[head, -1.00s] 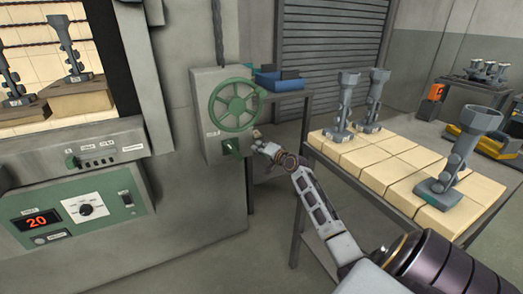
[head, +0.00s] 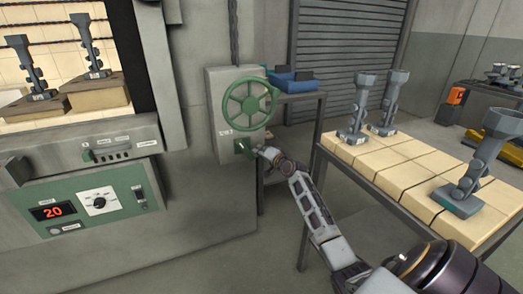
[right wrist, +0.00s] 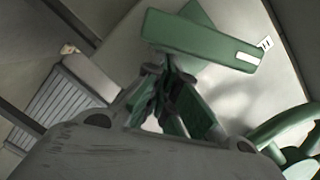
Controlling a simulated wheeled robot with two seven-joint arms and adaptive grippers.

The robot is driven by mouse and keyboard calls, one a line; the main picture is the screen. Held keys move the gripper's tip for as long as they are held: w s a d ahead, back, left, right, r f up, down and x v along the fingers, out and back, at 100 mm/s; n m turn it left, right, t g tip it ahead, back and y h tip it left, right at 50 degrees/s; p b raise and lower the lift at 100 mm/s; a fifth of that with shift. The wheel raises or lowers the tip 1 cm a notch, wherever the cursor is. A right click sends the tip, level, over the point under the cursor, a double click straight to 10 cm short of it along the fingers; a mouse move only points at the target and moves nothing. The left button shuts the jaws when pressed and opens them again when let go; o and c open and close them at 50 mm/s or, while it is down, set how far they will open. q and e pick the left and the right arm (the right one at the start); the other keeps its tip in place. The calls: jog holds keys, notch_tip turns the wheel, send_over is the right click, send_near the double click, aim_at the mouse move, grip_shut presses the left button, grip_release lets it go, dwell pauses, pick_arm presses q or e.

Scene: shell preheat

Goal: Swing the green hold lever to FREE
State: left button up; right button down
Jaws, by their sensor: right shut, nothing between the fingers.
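The green hold lever (head: 243,147) sits low on the grey valve box (head: 222,120), under the green handwheel (head: 250,103). In the right wrist view the lever is a flat green bar (right wrist: 205,40) with a white mark at its right end. My right gripper (head: 257,151) is at the lever's right side, shut and empty. In the right wrist view its dark fingertips (right wrist: 172,68) are close together at the bar's lower edge; I cannot tell whether they touch it. The lever's label is too small to read. My left gripper is not in view.
The handwheel rim (right wrist: 285,128) is close to my right gripper. A table of pale bricks (head: 400,165) with grey castings stands to the right. A blue tray (head: 293,82) is behind the box. The furnace control panel (head: 85,205) reads 20, left.

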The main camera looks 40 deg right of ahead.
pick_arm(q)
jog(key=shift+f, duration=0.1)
pick_arm(e)
jog(key=shift+f, duration=0.15)
dwell(0.3)
jog(key=shift+m, duration=0.3)
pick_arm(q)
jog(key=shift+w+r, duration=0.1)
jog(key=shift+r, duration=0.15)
pick_arm(e)
jog(key=shift+f, duration=0.1)
pick_arm(q)
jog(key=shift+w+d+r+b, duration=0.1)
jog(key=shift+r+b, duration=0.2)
jog(key=shift+b, duration=0.05)
pick_arm(e)
jog(key=shift+f+m, duration=0.2)
jog(key=shift+m, duration=0.2)
